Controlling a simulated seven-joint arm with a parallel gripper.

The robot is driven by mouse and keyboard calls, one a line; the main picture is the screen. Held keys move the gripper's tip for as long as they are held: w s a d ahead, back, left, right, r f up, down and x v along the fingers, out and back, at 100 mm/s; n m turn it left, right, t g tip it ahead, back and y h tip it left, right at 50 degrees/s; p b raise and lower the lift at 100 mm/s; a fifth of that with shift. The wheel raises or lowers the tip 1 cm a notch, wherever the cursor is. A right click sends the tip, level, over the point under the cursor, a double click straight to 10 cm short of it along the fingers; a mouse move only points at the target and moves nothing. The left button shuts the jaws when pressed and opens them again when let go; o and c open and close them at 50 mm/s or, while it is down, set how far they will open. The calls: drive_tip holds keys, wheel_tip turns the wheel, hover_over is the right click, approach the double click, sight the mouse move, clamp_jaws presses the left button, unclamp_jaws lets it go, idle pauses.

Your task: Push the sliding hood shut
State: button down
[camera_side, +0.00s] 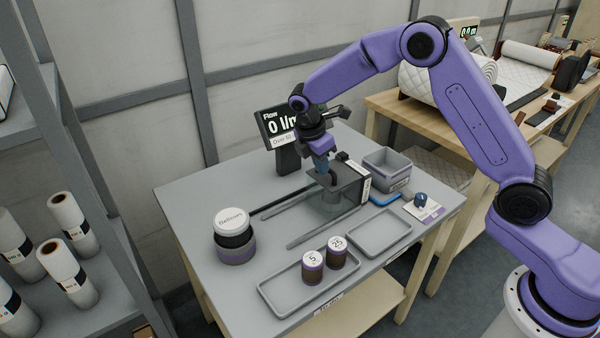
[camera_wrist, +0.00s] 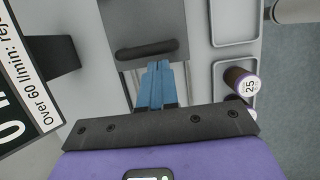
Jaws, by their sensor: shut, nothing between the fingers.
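The sliding hood (camera_side: 350,191) is a grey, see-through box at the right end of two dark rails (camera_side: 287,202) on the grey table. The wrist view shows its top (camera_wrist: 150,22) with a dark bar handle (camera_wrist: 147,50). My gripper (camera_side: 322,168) points down at the hood's left end, close to the handle. Its blue fingers (camera_wrist: 157,66) are shut with nothing between them, and their tips lie just beside the handle in the wrist view. I cannot tell whether they touch the hood. What stands under the hood is hard to make out.
A flow display (camera_side: 280,128) stands behind the rails. A round white-lidded jar stack (camera_side: 235,237) stands left. In front, a tray (camera_side: 285,291) holds two labelled cylinders (camera_side: 313,267), beside an empty tray (camera_side: 379,236). A grey bin (camera_side: 388,170) and a blue-knobbed card (camera_side: 422,207) are right.

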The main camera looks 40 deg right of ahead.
drive_tip(key=a+f+v, duration=0.1)
drive_tip(key=a+v, duration=0.1)
drive_tip(key=v, duration=1)
drive_tip(key=s+a+r+m, duration=0.1)
drive_tip(key=s+a, duration=0.1)
drive_tip(key=s, duration=0.6)
drive_tip(key=s+d+m+y, duration=0.1)
drive_tip(key=s+d, duration=0.2)
drive_tip(key=s, duration=0.7)
drive_tip(key=s+d+f+m+y, duration=0.1)
drive_tip(key=s+d+m, duration=0.1)
drive_tip(key=s, duration=0.8)
drive_tip(key=s+d+f+m+y, duration=0.1)
drive_tip(key=s+d, duration=0.3)
drive_tip(key=s, duration=0.5)
drive_tip(key=shift+s+y, duration=0.4)
drive_tip(key=shift+f, duration=0.1)
